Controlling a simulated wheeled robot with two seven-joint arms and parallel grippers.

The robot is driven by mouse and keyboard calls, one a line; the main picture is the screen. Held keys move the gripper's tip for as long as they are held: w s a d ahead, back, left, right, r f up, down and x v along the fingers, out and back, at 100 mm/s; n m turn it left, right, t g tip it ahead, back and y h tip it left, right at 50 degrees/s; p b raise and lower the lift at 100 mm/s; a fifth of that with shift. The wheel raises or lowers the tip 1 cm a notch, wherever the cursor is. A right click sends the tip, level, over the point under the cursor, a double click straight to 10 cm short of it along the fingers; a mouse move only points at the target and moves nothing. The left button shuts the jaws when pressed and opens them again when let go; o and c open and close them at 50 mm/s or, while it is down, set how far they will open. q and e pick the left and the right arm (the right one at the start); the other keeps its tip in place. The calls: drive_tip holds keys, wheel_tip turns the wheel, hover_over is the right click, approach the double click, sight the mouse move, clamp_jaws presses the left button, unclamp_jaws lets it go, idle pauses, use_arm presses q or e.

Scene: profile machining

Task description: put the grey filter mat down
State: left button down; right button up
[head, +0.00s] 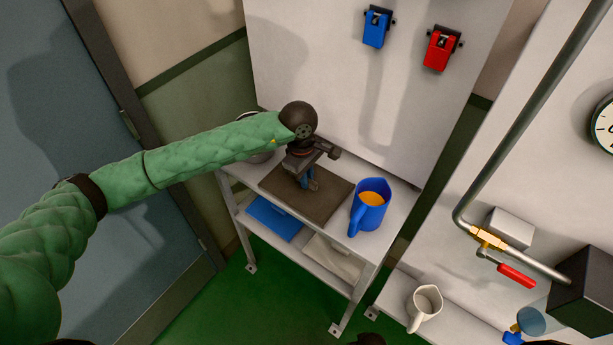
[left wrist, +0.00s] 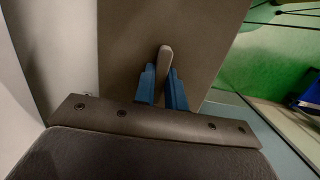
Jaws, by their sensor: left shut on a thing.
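The grey filter mat (head: 333,196) looks dark brownish grey, flat and square. It is level over the top of a pale shelf unit (head: 392,226); whether it touches the top is hard to tell. My left gripper (head: 309,183) is above its middle, with blue fingers pointing down. In the left wrist view the fingers (left wrist: 164,92) are shut on an upright grey tab (left wrist: 164,66) of the mat, whose broad face (left wrist: 122,55) fills the middle of that view. My right gripper is not clearly in view.
A blue jug (head: 369,214) with orange contents stands close to the mat's right side. A pale bowl (head: 258,156) is partly hidden behind my arm. Folded blue (head: 272,217) and whitish (head: 333,258) cloths lie on the lower shelf. A white mug (head: 425,306) stands further right.

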use_arm(q)
drive_tip(key=shift+f, duration=0.1)
use_arm(e)
drive_tip(key=shift+r, duration=0.25)
use_arm(q)
drive_tip(key=c, duration=1.6)
unclamp_jaws()
drive_tip(key=shift+o, duration=0.7)
use_arm(e)
drive_tip(key=shift+s, duration=0.1)
drive_tip(key=shift+r, duration=0.15)
use_arm(q)
drive_tip(key=shift+r, duration=0.25)
